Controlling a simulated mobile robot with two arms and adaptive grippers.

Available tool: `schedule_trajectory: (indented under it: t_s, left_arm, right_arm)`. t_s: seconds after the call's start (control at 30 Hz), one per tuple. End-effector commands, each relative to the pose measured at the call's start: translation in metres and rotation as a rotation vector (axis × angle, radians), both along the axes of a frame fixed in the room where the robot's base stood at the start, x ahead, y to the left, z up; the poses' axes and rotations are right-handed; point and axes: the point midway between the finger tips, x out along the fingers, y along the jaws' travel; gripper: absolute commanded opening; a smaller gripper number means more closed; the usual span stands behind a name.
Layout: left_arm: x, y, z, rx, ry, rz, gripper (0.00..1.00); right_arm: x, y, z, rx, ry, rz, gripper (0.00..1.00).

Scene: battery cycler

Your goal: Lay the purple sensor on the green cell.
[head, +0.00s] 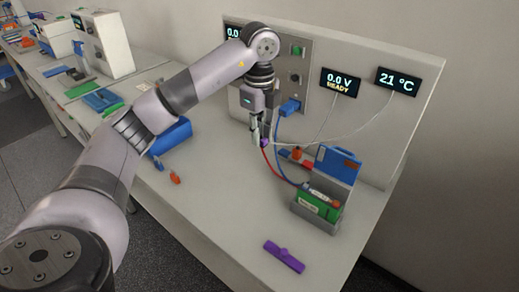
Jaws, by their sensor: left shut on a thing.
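The small purple sensor (265,143) is at the fingertips of my left gripper (258,137), which is shut on it. A thin pale wire runs from it to the right and up toward the 21 °C display. The gripper points down in front of the panel, above the table's back part. The green cell (312,203) sits in a grey holder (314,222) to the right and nearer the front, well apart from the sensor. My right gripper is not in view.
A purple bar-like piece (284,257) lies at the table's front. A blue box (337,165) stands behind the cell. Red and blue cables (281,170) run toward the holder. Small blue and orange pieces (175,178) lie at left. The table's middle is clear.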

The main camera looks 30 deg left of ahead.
Motion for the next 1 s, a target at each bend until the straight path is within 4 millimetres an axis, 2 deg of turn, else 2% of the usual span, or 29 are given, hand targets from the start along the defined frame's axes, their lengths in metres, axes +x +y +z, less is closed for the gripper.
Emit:
schedule_trajectory:
  t_s: [0.13,0.47,0.57,0.67,0.9,1.0]
  left_arm:
    - [0.000,0.000,0.008,0.000,0.001,0.000,0.00]
    - [0.000,0.000,0.008,0.000,0.002,0.000,0.00]
    - [0.002,-0.010,0.008,0.000,0.005,-0.005,0.00]
    - [0.008,-0.034,0.007,0.002,0.008,-0.011,0.00]
    - [0.016,-0.122,-0.008,0.006,0.010,-0.028,0.00]
    - [0.014,-0.149,-0.015,0.004,0.006,-0.033,0.00]
  right_arm:
    - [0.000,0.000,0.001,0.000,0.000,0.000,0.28]
    - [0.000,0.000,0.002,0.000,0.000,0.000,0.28]
    - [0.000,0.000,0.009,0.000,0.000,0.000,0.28]
    - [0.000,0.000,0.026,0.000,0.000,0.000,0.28]
    - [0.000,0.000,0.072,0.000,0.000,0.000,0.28]
    - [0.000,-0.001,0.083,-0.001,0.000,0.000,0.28]
